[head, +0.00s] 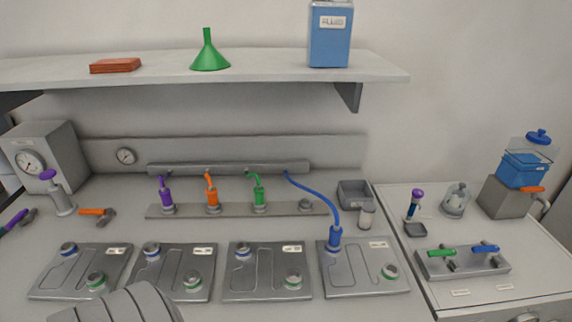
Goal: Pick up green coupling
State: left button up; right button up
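The green coupling (259,196) stands upright on the grey rail strip (232,211) behind the battery plates. A short green hose runs from its top up to the manifold bar (230,168) behind it. An orange coupling (212,199) and a purple coupling (167,198) stand to its left on the same strip. A blue coupling (335,238) sits on the rightmost plate (365,278), with its blue hose arching back to the bar. Neither gripper shows in the head view. A grey rounded link, probably mine, shows at the bottom left.
Several grey plates with blue- and green-ringed ports lie in front of the strip. A shelf (375,76) overhangs the back, holding a green funnel (210,54) and a blue canister (330,36). A grey bin (354,194) and a small jar (367,216) stand right of the strip.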

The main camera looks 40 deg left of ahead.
aim_at(259, 191)
jog(key=z, duration=0.05)
jog(key=i, duration=0.25)
jog(key=u, duration=1.55)
